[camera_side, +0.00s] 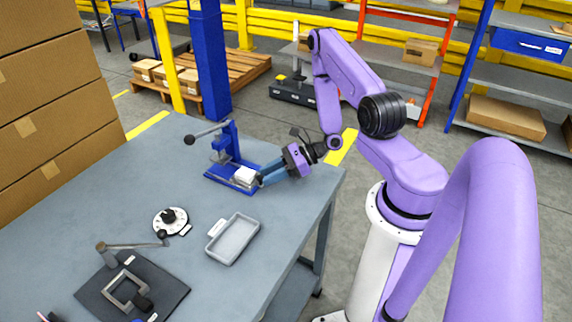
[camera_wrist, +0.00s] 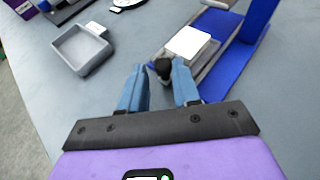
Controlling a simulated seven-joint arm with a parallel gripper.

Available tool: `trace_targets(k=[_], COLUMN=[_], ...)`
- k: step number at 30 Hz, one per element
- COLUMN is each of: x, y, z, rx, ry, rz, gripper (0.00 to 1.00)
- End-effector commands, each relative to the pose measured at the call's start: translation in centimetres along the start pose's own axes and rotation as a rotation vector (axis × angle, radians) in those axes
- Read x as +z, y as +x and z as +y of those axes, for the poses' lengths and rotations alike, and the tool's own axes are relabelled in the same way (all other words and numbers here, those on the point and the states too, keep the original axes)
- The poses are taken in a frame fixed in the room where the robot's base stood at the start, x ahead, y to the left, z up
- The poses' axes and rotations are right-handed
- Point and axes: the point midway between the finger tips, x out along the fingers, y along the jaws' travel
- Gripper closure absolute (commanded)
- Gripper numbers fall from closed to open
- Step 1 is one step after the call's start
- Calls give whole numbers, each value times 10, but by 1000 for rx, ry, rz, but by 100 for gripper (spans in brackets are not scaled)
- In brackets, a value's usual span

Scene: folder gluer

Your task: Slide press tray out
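The blue press (camera_side: 226,158) stands at the back of the table, with a lever ending in a dark knob at upper left. Its press tray (camera_wrist: 207,56) is grey and low, with a white block (camera_wrist: 188,42) on it; the block also shows in the side view (camera_side: 244,175). A dark knob (camera_wrist: 161,68) sits at the tray's near end. My gripper (camera_wrist: 158,68) is at that end, its blue fingers apart on either side of the knob. A gap shows beside the knob, and I see no firm grip. In the side view my gripper (camera_side: 264,178) hides the knob.
A grey open tray (camera_side: 233,240) lies on the table in front of the press. A round white dial (camera_side: 170,220) and a black fixture with a lever (camera_side: 132,288) are farther left. Tabletop is clear between the press and the grey tray.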

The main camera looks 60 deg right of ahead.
Motion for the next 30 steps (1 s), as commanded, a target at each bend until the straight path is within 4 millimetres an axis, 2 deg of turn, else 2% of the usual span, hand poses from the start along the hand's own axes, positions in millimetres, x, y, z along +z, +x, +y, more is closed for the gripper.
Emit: trace_targets(k=[5,21,25,30], x=[0,0,0,0], y=[-24,-136,-155,-169], z=[-2,-1,-1,0], rx=[-8,-8,-7,-4], ry=[2,-1,1,2], rz=[0,2,2,2], gripper=[69,69,69,69])
